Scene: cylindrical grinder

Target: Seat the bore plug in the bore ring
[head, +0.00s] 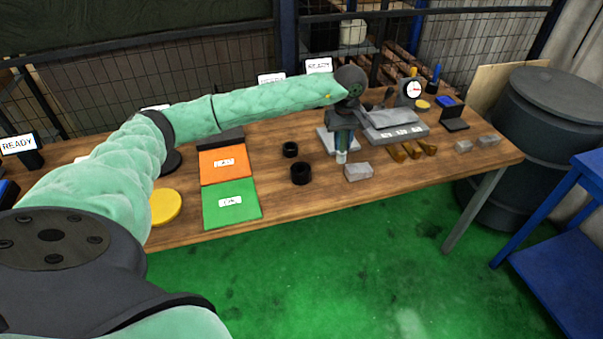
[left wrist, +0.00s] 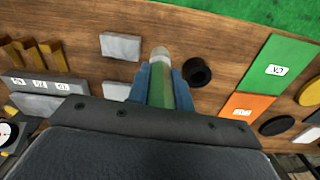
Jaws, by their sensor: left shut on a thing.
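My left gripper (head: 342,143) is shut on the bore plug (head: 341,157), which points down with its pale tip lowest. In the left wrist view the plug's green body (left wrist: 160,90) sits between the blue fingers of the left gripper (left wrist: 160,86). Two black rings stand on the bench left of the gripper in the head view: a larger one (head: 301,174) nearer the front edge and a smaller one (head: 290,149) behind it. I cannot tell for certain which is the bore ring. One black ring (left wrist: 197,71) shows beside the plug in the left wrist view, apart from it. My right gripper is out of view.
A grey block (head: 358,172) lies close right of the plug. An orange mat (head: 224,164) and a green mat (head: 231,204) lie left of the rings. Grey gauge blocks, brass pieces (head: 414,152) and a dial gauge (head: 411,91) fill the right side. Bare wood surrounds the larger ring.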

